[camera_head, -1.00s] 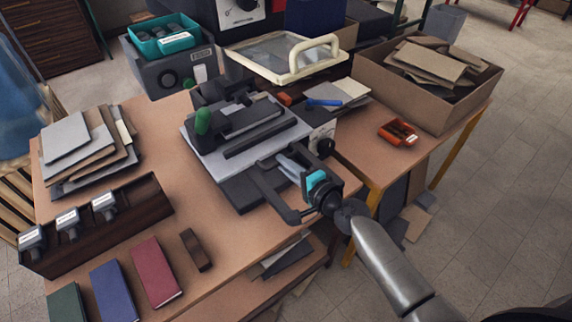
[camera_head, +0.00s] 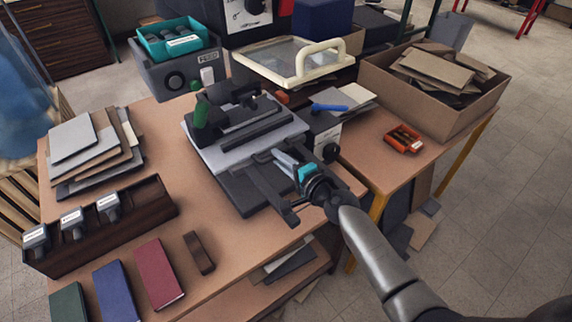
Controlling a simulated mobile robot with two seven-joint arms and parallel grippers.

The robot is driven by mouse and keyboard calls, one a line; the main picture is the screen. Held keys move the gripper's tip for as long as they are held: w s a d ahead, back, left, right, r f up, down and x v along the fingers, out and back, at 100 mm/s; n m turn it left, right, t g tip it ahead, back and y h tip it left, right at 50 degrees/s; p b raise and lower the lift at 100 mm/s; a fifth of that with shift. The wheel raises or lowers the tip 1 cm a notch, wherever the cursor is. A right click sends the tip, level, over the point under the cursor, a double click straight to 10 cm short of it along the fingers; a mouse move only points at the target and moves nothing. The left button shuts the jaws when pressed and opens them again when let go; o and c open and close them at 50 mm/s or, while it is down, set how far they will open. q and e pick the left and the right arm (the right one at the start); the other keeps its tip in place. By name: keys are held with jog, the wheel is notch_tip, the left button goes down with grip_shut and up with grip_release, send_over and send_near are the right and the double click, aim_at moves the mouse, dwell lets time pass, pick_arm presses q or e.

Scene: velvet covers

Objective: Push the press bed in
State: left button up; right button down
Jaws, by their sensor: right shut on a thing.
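The press (camera_head: 243,128) stands on the workbench, with a green-knobbed lever (camera_head: 201,113) at its left. Its flat bed shows as a pale grey plate (camera_head: 222,157) with a darker slab (camera_head: 243,192) toward the front. A dark handle bar (camera_head: 274,198) runs along the bed's front right side. My right gripper (camera_head: 281,158), with pale fingers and a teal part, is at the far part of this bar and shut on it. The exact contact is partly hidden by the fingers. My left gripper is out of view.
A wooden rack (camera_head: 128,232) with labelled tools, books (camera_head: 158,273) and stacked boards (camera_head: 88,150) lie left of the press. A lidded frame (camera_head: 285,62) stands behind. A cardboard box (camera_head: 425,105) and an orange tray (camera_head: 403,139) are right. Bare tabletop lies left of the bed.

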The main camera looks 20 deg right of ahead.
jog(key=shift+w+r, duration=0.1)
jog(key=shift+r, duration=0.05)
jog(key=c, duration=1)
grip_release()
jog(key=shift+w, duration=0.15)
jog(key=shift+c, duration=0.2)
jog(key=shift+o, duration=1)
jog(key=shift+s, duration=0.2)
jog(key=v, duration=1.5)
jog(key=shift+p, duration=0.45)
